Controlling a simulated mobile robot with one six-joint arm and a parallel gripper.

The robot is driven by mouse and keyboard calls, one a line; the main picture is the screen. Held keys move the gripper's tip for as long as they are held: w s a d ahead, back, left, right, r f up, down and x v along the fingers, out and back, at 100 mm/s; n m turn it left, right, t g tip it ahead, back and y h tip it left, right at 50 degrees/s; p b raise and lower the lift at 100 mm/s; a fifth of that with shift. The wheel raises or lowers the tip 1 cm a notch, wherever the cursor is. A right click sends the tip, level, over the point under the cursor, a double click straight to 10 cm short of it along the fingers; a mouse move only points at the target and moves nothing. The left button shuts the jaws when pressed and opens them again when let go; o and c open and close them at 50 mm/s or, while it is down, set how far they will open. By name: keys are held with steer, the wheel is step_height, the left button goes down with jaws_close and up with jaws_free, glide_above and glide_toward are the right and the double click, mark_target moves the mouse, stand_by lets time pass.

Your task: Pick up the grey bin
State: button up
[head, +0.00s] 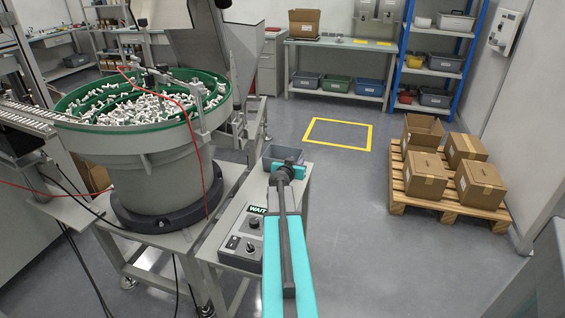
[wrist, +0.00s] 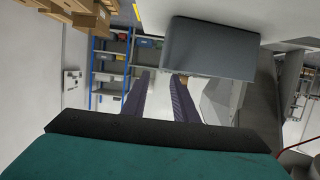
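A grey bin (head: 283,153) sits on the narrow grey stand (head: 305,185) in the middle of the head view, partly hidden by my arm. In the wrist view a grey bin (wrist: 208,48) fills the upper right, with a plain dark wall towards me. My gripper (wrist: 160,80) shows two dark fingers with a clear gap between them and nothing in it. The right fingertip is close to the bin's lower edge; I cannot tell if they touch. In the head view my gripper is near the bin, its fingers hidden.
A control box (head: 249,238) with a "WAIT" display is on the stand's near end. A bowl feeder (head: 150,160) full of white parts stands left. A pallet (head: 430,197) with several cartons is right. Other bins sit on the back bench and blue rack (head: 400,62). The floor between is clear.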

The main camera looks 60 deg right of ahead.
steer(key=shift+p+x, duration=0.35)
steer(key=shift+x, duration=1.65)
steer(key=shift+p+x, duration=0.9)
steer(key=shift+x, duration=1.7)
steer(key=shift+w+f, duration=0.1)
steer(key=shift+w, duration=0.1)
steer(key=shift+a, duration=0.1)
jaws_close()
